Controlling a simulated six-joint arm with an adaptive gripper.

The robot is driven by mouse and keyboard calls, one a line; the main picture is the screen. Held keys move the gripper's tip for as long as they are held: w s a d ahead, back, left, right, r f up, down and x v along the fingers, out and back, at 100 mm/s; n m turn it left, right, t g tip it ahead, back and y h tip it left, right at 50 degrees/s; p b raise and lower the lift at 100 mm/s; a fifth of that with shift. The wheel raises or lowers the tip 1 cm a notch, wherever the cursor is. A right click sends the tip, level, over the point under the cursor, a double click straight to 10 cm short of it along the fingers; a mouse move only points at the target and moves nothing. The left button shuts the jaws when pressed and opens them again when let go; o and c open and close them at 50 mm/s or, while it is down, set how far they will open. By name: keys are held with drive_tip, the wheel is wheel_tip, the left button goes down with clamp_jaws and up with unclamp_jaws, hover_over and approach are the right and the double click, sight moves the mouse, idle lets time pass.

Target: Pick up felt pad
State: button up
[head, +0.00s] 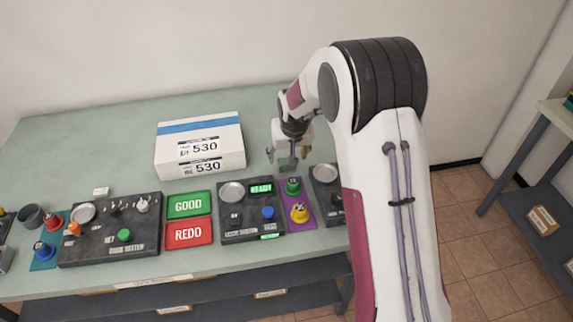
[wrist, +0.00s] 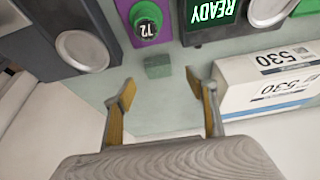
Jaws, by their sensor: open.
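A small dark green block, which looks like the felt pad (wrist: 158,66), lies on the pale green table in the wrist view, just beyond the gap between my fingertips. In the head view the felt pad (head: 287,163) shows as a grey-green patch beneath my gripper (head: 288,152). My gripper (wrist: 160,88) is open, with its two yellowish fingers wide apart and nothing between them. The pad is not gripped. My height above it is hard to judge.
A white box marked 530 (head: 200,150) stands left of my gripper and also close to one finger in the wrist view (wrist: 265,85). A purple mat with a green knob (head: 292,187) and a dark READY panel (head: 250,211) lie in front. Open table (head: 80,140) lies farther left.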

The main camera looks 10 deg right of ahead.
drive_tip(key=shift+x, duration=0.9)
drive_tip(key=shift+w+f, duration=0.1)
drive_tip(key=shift+w+x, duration=0.2)
drive_tip(key=shift+x, duration=2.3)
drive_tip(key=shift+d, duration=0.15)
drive_tip(key=c, duration=0.9)
